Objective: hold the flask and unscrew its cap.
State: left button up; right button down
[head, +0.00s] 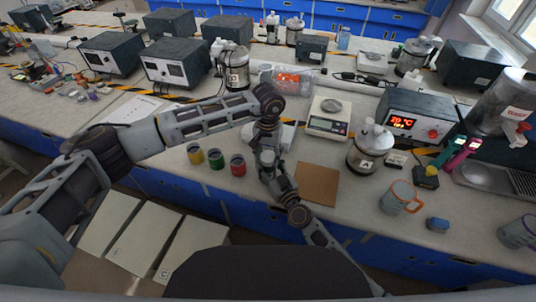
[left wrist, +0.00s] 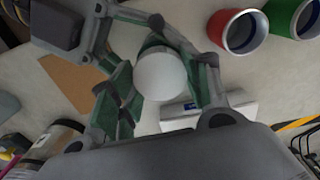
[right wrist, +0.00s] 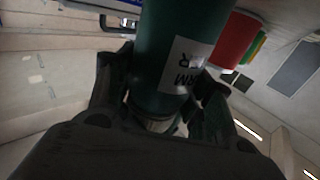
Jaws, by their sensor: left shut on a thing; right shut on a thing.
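The flask (right wrist: 180,45) is a dark green cylinder with a white label, seen close up in the right wrist view. My right gripper (right wrist: 160,112) is shut around its body, a finger on each side. The flask's white round cap (left wrist: 162,76) shows from above in the left wrist view. My left gripper (left wrist: 160,85) is shut on the cap, with green-padded fingers on both sides. In the head view both grippers meet at the flask near the bench's front edge, and the arms hide most of it. I cannot tell whether the flask touches the bench or whether the cap has turned.
Yellow, green and red cans (head: 238,165) stand just left of the grippers. A brown square board (head: 317,184) lies to the right.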

pick_arm(q)
jog(key=n, duration=0.6)
jog(key=shift+n, duration=0.4)
pick_arm(e)
jog(key=shift+f, duration=0.1)
pick_arm(q)
jog(key=n, duration=1.9)
jog(key=shift+n, duration=0.4)
jog(key=n, duration=0.8)
jog(key=shift+r, duration=0.1)
jog(key=n, duration=0.8)
